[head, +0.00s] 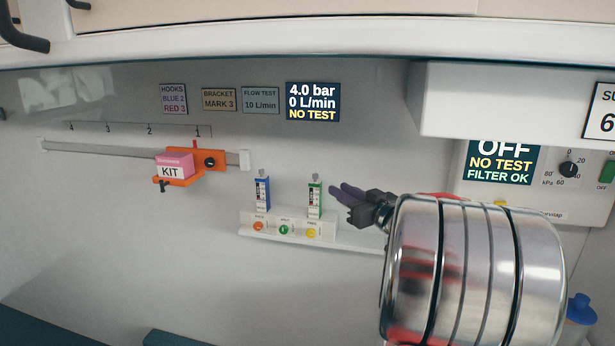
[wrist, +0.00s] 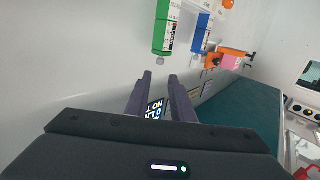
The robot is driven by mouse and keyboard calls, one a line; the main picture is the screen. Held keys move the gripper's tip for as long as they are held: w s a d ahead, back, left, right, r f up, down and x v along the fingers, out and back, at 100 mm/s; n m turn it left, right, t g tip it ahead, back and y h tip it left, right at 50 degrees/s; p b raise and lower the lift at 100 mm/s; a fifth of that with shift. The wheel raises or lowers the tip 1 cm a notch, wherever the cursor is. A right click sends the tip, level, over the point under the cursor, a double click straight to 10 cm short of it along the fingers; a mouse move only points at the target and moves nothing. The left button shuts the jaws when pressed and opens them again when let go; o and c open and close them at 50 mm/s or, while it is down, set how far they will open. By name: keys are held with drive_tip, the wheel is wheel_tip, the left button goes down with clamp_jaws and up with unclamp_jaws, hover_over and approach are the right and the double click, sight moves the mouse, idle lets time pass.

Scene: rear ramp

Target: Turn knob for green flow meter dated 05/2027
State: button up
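The green flow meter (head: 315,201) stands upright on the white wall rail, right of the blue flow meter (head: 262,193). A small grey knob (head: 316,178) sits on top of the green meter. My gripper (head: 338,191) is just right of the green meter, its dark fingers pointing left. In the wrist view the picture is turned, and the green meter's knob (wrist: 161,61) shows just beyond the fingertips (wrist: 160,76), roughly in line with the gap. The fingers are apart with nothing held between them. The date on the meter's label is too small to read.
The white outlet rail (head: 285,227) has orange, green and yellow buttons. An orange bracket (head: 210,161) with a pink KIT box (head: 174,166) hangs on a bar at left. A display (head: 313,101) reads 4.0 bar, 0 L/min, NO TEST. A white cabinet (head: 500,100) juts out at right.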

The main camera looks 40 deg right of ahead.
sight(317, 176)
drive_tip(key=shift+w, duration=0.1)
idle(0.3)
drive_tip(key=w, duration=0.4)
drive_tip(key=w+d, duration=0.1)
drive_tip(key=w, duration=0.8)
drive_tip(key=shift+w+d, duration=0.25)
drive_tip(key=shift+d, duration=0.15)
drive_tip(key=shift+c, duration=0.2)
